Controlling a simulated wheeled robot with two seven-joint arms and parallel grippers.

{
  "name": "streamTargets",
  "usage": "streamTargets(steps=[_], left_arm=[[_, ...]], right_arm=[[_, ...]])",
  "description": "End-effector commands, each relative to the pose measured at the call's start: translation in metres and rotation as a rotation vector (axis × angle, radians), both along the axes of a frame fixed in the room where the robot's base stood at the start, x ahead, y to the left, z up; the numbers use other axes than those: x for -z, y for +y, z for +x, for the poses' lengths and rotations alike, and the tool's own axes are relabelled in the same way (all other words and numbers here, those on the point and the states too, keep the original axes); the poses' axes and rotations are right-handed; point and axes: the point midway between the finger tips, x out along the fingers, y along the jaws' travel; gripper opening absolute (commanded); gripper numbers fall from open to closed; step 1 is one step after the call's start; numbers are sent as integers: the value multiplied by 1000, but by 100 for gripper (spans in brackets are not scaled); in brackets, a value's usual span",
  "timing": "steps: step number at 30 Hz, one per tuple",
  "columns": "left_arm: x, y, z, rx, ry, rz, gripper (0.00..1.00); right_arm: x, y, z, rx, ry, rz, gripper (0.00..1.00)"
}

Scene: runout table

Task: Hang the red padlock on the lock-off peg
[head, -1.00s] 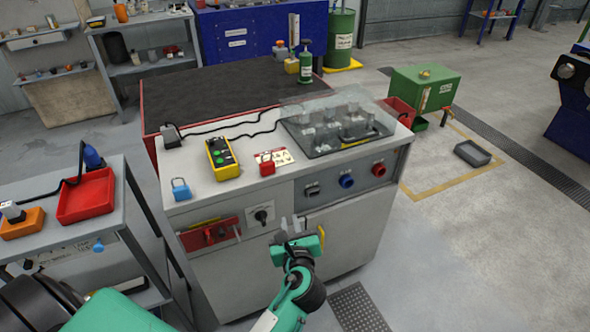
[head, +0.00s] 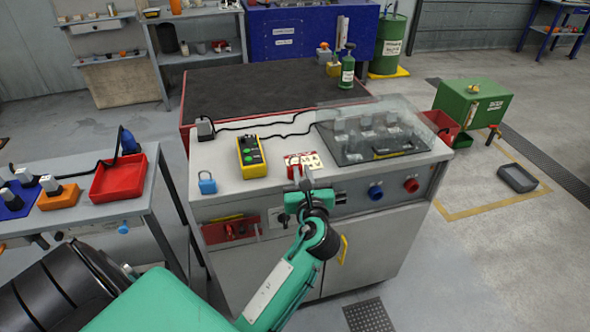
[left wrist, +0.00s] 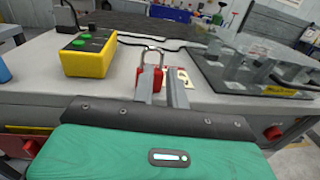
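The red padlock (head: 291,172) stands on the front of the grey cabinet top, by a red and white label. In the left wrist view the padlock (left wrist: 157,80) is upright with its metal shackle on top. My left gripper (head: 302,178) is at the cabinet's front edge, close to the padlock and partly covering it. In the left wrist view the left gripper's fingers (left wrist: 162,88) are apart, pointing at the padlock, with the left finger overlapping it. Contact cannot be told. A red panel (head: 226,231) is on the cabinet front; I cannot make out the lock-off peg. My right gripper is not in view.
A blue padlock (head: 207,183) and a yellow pendant with green buttons (head: 251,157) stand left of the red padlock. A clear-covered tray (head: 375,140) is to the right. A side table with a red bin (head: 118,177) stands left.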

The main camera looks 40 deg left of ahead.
Motion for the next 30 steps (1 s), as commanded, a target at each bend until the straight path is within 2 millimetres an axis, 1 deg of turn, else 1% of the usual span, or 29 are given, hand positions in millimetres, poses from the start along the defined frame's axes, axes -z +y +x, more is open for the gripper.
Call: streamTargets(steps=[4,9,16,17,18,19,30], left_arm=[[-1,15,19,-2,-3,1,15],[0,27,32,0,-1,1,15],[1,28,33,1,-1,1,15],[1,28,33,1,0,0,13],[1,28,33,1,0,0,5],[1,28,33,1,0,0,0],[0,28,33,1,-1,0,0]], right_arm=[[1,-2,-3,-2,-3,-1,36],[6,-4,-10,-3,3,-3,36],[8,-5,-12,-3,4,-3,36],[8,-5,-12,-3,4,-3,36],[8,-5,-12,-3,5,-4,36],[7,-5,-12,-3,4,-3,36],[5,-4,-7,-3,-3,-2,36]])
